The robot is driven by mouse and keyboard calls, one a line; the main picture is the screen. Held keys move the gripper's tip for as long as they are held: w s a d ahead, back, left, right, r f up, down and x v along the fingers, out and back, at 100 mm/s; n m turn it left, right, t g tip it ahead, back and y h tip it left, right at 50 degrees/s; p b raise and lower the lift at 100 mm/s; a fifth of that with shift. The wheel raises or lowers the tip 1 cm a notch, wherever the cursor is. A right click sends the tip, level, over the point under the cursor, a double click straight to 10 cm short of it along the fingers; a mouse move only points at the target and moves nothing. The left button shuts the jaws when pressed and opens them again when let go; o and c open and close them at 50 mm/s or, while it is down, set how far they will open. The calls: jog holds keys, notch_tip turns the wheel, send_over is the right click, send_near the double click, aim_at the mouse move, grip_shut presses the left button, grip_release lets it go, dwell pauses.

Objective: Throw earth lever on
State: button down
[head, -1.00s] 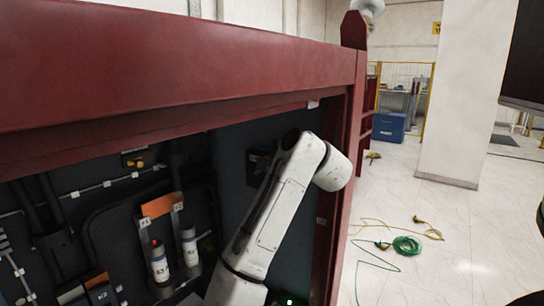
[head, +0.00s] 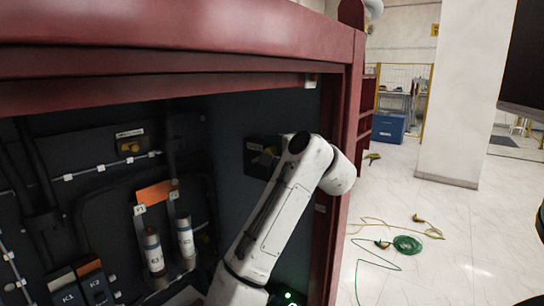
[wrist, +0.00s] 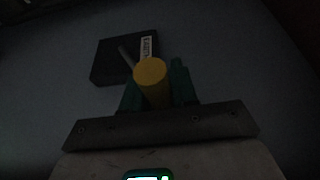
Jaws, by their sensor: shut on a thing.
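The earth lever's dark box (wrist: 112,62), with a white label (wrist: 149,46) that seems to read EARTH, is on the grey cabinet wall in the wrist view. A thin grey rod runs from the box toward a yellow round-ended handle (wrist: 151,72). My gripper (wrist: 157,92) has green fingers on both sides of the yellow handle and is shut on it. In the head view the box (head: 259,156) is on the inner side wall, partly behind my white arm. My gripper is hidden there.
The cabinet's red frame (head: 180,65) runs across the top and down the right side. Fuses (head: 186,238), black cables and switches K1 (head: 68,296) and K2 fill the back panel. Green hose (head: 407,244) lies on the open floor at right.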

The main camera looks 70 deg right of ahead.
notch_tip(320, 180, down, 13)
jog(key=m+t+h+b, duration=0.4)
jog(key=m+h+b, duration=0.3)
jog(key=b, duration=2.1)
jog(key=shift+s+m+h+b, duration=0.3)
jog(key=shift+s+h, duration=0.15)
jog(key=shift+h, duration=0.75)
jog(key=shift+a, duration=0.1)
jog(key=c, duration=1)
grip_release()
jog(key=shift+o, duration=0.2)
jog(key=v, duration=1)
jog(key=shift+f+b, duration=0.4)
